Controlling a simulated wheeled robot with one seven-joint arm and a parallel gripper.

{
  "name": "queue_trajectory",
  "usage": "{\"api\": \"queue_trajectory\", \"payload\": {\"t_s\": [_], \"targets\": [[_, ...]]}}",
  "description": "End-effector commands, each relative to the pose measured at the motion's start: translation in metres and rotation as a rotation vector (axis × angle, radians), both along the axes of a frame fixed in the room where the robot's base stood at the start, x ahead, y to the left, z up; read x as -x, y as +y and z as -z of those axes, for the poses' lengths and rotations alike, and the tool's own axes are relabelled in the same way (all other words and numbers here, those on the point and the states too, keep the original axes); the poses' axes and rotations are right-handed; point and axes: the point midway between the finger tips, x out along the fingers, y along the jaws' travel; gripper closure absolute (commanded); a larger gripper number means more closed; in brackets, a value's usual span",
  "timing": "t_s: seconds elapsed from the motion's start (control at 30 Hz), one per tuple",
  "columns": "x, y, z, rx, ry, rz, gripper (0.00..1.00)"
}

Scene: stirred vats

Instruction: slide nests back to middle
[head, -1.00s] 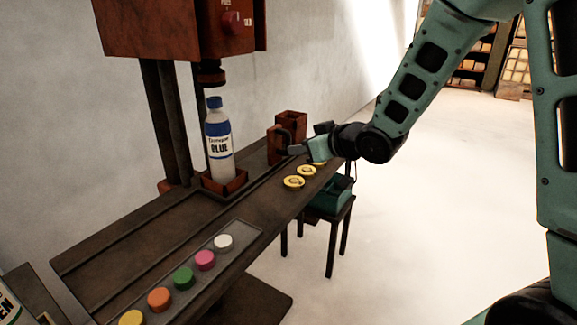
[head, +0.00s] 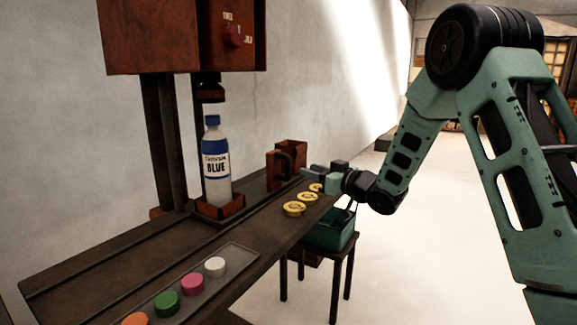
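A red-brown nest (head: 233,210) on the dark bench holds an upright bottle labelled BLUE (head: 216,166), directly under the machine's spindle. Another red-brown nest (head: 291,152), with a dark handle on its front, stands farther along the bench to the right. No bottle shows above it; its inside is hidden. My gripper (head: 308,173) is just right of and in front of this far nest, pointing left towards its handle. A small gap seems to lie between them. The fingers are too small to tell open from shut.
Yellow rings (head: 294,209) lie on the bench's near edge below my gripper. A tray (head: 234,259) of coloured caps is at the front. The red-brown machine housing (head: 180,35) hangs above. A teal box (head: 331,231) sits on a stool (head: 348,262) beside the bench. The floor at right is clear.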

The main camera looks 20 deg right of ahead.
Motion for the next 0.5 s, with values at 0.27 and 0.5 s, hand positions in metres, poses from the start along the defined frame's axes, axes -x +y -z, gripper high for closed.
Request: {"api": "queue_trajectory", "payload": {"t_s": [0.27,0.5], "targets": [[-0.052,0.025,0.001,0.000,0.000,-0.001,0.64],[-0.079,0.037,0.000,-0.001,0.000,0.001,0.64]]}}
